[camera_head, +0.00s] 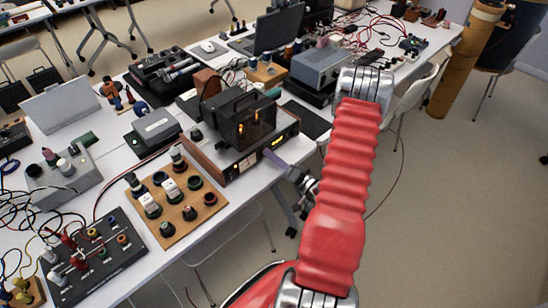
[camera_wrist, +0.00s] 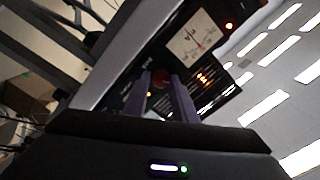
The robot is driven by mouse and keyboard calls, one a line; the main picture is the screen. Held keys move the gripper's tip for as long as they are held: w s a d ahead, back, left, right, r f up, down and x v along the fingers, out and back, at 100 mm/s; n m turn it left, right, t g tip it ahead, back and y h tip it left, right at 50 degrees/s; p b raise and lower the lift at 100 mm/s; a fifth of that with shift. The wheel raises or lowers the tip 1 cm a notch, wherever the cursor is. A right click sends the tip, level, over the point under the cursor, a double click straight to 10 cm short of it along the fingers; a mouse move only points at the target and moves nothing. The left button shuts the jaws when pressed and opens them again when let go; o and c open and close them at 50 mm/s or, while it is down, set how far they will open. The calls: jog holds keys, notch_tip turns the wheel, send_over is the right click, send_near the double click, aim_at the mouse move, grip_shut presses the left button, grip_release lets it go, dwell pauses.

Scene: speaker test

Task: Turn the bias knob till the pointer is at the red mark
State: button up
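The amplifier (camera_head: 222,158) is a dark unit with a wooden side and glowing tubes, near the front edge of the table. Its front panel carries a pale dial meter (camera_wrist: 194,38) with a thin needle; the red mark is too small to make out. A dark reddish knob (camera_wrist: 160,80) shows between the purple fingers of my gripper (camera_wrist: 162,84). The fingers are apart, one on each side of it; I cannot tell whether they touch it. In the head view my gripper (camera_head: 270,156) is at the panel, and the knob is hidden there.
A wooden board with several knobs (camera_head: 208,205) lies left of the amplifier. A black box with cables (camera_head: 115,265) is at the lower left. A grey instrument (camera_head: 322,62) and a laptop (camera_head: 277,28) stand farther back. The floor right of the table is mostly clear.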

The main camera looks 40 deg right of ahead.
jog(key=o, duration=0.4)
jog(key=shift+s, duration=0.15)
jog(key=s, duration=1.3)
jog(key=shift+s+d, duration=0.15)
jog(key=shift+s, duration=0.1)
